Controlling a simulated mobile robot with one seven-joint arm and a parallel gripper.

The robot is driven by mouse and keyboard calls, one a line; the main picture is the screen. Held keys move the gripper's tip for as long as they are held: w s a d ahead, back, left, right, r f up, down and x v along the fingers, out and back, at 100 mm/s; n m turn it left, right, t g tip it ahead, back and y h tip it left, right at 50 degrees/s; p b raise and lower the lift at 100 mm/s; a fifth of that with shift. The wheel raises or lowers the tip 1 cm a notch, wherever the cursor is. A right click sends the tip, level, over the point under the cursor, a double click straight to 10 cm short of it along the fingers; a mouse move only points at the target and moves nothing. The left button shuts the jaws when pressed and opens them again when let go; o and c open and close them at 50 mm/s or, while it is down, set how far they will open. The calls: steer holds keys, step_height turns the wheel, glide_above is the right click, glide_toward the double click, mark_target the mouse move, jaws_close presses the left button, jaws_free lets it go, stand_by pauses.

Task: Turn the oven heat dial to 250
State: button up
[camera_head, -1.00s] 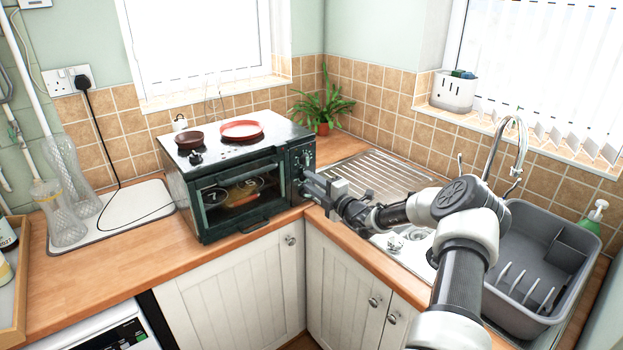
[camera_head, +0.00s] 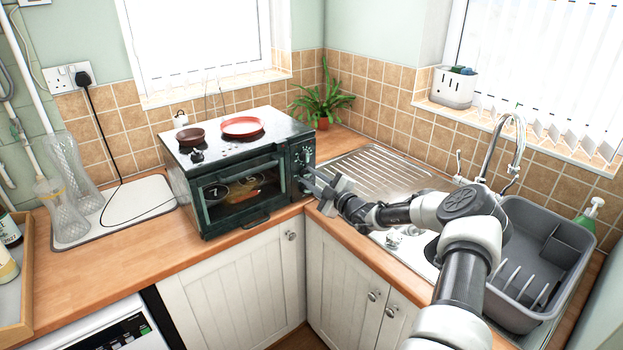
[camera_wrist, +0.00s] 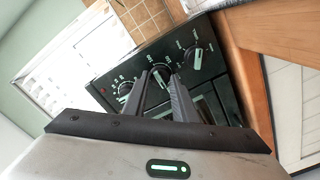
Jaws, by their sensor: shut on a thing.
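The small dark green oven (camera_head: 240,187) stands on the corner worktop with its door shut. Its control panel with dials (camera_head: 305,160) is on the right of its front. In the wrist view the panel shows tilted, with a left dial (camera_wrist: 126,88), a middle dial (camera_wrist: 160,71) and a right dial (camera_wrist: 194,58). My gripper (camera_head: 307,182) is at this panel. In the wrist view my gripper (camera_wrist: 160,80) has its fingers on either side of the middle dial, shut on it. The fingers partly cover this dial, and the markings are too small to read.
My arm reaches over the sink side, near the tap (camera_head: 518,140) and a grey dish rack (camera_head: 540,262). A plant (camera_head: 322,105) stands behind the oven.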

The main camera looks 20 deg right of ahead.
stand_by(0.4)
steer(key=o, duration=1)
steer(key=shift+o, duration=0.2)
steer(key=v, duration=1.7)
steer(key=shift+s, duration=0.25)
